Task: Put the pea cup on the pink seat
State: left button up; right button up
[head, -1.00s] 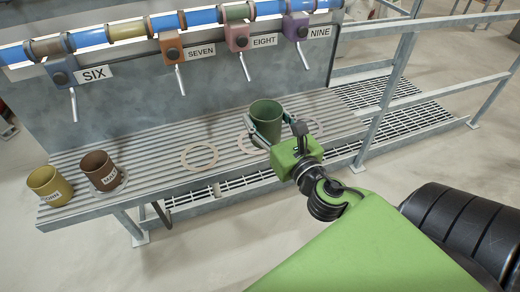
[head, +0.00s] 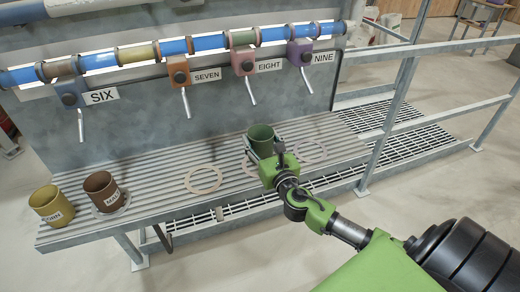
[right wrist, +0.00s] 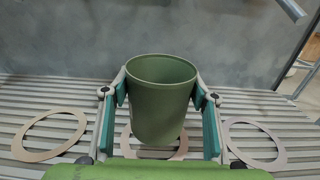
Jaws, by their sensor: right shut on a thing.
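My right gripper (right wrist: 161,105) is shut on a green cup (right wrist: 160,98), which also shows in the head view (head: 262,138). The cup is upright, with a finger on each side; no label on it can be read. The pinkish ring seat (right wrist: 180,148) is below the cup, in line with EIGHT, and the cup and gripper hide most of it. I cannot tell whether the cup bottom touches it. My left gripper is out of view.
A tan ring (head: 205,180) and a greyish ring (head: 311,151) lie on either side on the ribbed shelf (head: 160,180). A yellow cup (head: 51,205) and a brown cup (head: 101,191) stand at left. Levers hang behind; a railing (head: 440,118) stands at right.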

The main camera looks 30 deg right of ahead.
jog(key=shift+w+f, duration=0.25)
jog(key=shift+f, duration=0.1)
jog(key=shift+f+b, duration=0.5)
jog(key=shift+f, duration=1.05)
jog(key=shift+f, duration=0.1)
jog(key=o, duration=1.1)
jog(key=shift+s, duration=0.1)
jog(key=shift+b+v, duration=0.65)
jog(key=shift+v, duration=5.25)
